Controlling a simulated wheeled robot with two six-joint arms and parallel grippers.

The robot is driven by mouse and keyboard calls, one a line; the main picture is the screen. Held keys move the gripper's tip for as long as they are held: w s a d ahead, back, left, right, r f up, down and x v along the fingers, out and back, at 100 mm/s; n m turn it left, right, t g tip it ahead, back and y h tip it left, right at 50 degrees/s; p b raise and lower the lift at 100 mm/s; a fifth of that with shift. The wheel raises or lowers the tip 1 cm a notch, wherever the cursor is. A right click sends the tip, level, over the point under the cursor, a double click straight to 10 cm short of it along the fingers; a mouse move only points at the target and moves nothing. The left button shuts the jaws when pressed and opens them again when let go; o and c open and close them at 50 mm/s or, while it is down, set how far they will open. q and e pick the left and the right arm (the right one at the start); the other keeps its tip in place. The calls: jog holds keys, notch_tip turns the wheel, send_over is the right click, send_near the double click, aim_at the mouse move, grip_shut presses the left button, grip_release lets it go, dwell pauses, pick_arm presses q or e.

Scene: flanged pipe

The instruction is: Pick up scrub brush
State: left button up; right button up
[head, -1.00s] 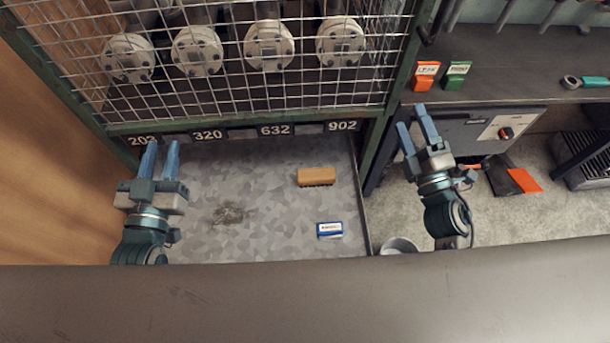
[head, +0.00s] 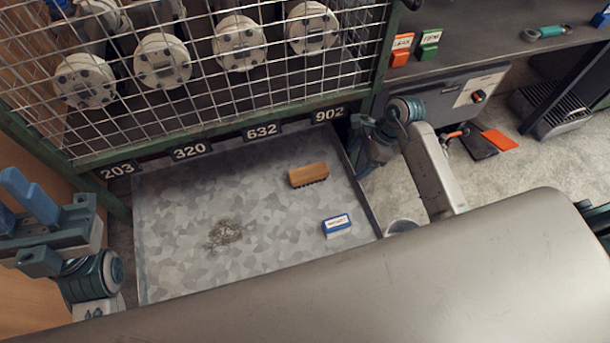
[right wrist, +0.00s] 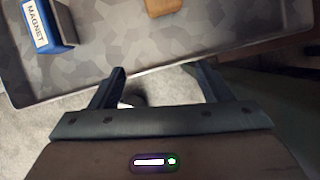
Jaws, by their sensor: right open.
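The scrub brush (head: 308,175), a tan wooden block with dark bristles beneath, lies on the grey metal tray (head: 180,265), right of its middle. In the right wrist view, part of the brush (right wrist: 162,6) shows at the top edge, beyond the fingers. My right gripper (head: 368,145) is at the tray's right side, right of the brush and not touching it. Its fingers (right wrist: 158,84) are apart and empty in the wrist view. My left gripper (head: 14,195) is at the far left, with its blue fingers apart and nothing seen between them.
A blue and white magnet box (head: 337,226) lies on the tray near the brush. A dark stain marks the tray left of it. A wire cage (head: 210,120) with flanged pipes stands behind.

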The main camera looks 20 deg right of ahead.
aim_at(310, 171)
jog(key=a, duration=0.3)
jog(key=w+a, duration=0.1)
jog(key=a, duration=0.3)
jog(key=a+b, duration=0.1)
jog(key=a, duration=0.3)
jog(key=shift+w, duration=0.4)
jog(key=b+x, duration=0.1)
jog(key=x, duration=0.4)
jog(key=shift+a, duration=0.1)
jog(key=shift+f, duration=0.2)
jog(key=c, duration=1.2)
